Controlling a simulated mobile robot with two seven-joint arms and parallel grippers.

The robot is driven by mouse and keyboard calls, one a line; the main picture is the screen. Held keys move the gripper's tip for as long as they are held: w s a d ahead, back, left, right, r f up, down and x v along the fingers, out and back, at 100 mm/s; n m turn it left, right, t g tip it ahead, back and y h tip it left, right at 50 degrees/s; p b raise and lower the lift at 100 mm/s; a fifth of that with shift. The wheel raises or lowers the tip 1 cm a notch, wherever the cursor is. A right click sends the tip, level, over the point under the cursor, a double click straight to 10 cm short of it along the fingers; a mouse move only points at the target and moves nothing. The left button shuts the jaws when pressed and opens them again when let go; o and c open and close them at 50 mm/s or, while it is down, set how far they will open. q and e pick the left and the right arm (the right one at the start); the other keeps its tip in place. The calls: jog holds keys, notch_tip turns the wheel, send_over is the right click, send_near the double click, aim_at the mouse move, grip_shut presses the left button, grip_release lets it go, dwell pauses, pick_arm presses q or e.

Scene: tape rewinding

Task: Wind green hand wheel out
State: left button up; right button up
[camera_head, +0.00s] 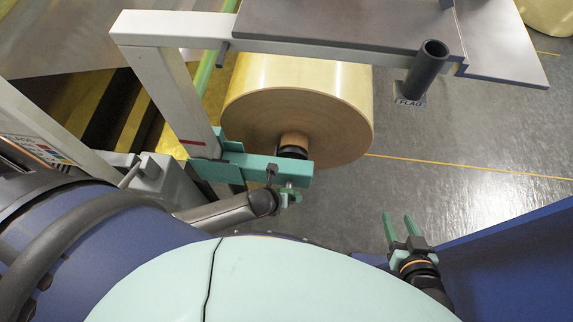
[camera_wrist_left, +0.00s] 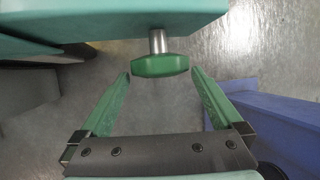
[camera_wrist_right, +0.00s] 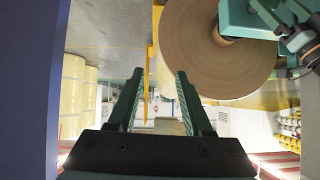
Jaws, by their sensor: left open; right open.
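The green hand wheel (camera_wrist_left: 160,66) shows in the left wrist view as a knob on a short metal shaft (camera_wrist_left: 158,41) coming out of a teal bracket (camera_wrist_left: 110,20). My left gripper (camera_wrist_left: 160,76) is open, its fingertips on either side of the wheel with a gap on each side. In the head view the left gripper (camera_head: 290,195) is small at the end of the teal bracket (camera_head: 275,172), and the wheel is hard to tell apart from the fingers. My right gripper (camera_head: 398,220) is open and empty over the floor, away from the wheel.
A large tape roll (camera_head: 300,110) sits on a core behind the bracket. A grey frame (camera_head: 175,95) and a dark grey post (camera_head: 427,68) stand nearby. A blue panel (camera_head: 515,265) is close to my right gripper. Open floor (camera_head: 480,150) lies to the right of the roll.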

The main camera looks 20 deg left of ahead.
pick_arm(q)
jog(key=b+x, duration=0.1)
jog(key=x, duration=0.2)
jog(key=shift+w+f, duration=0.1)
pick_arm(e)
jog(key=w+r+n+t+y, duration=0.1)
jog(key=w+r+t, duration=0.3)
jog(key=r, duration=0.5)
jog(key=shift+w+t, duration=0.3)
jog(key=shift+w, duration=0.25)
jog(key=shift+d, duration=0.1)
pick_arm(q)
jog(key=c, duration=1)
pick_arm(e)
jog(key=shift+f, duration=0.1)
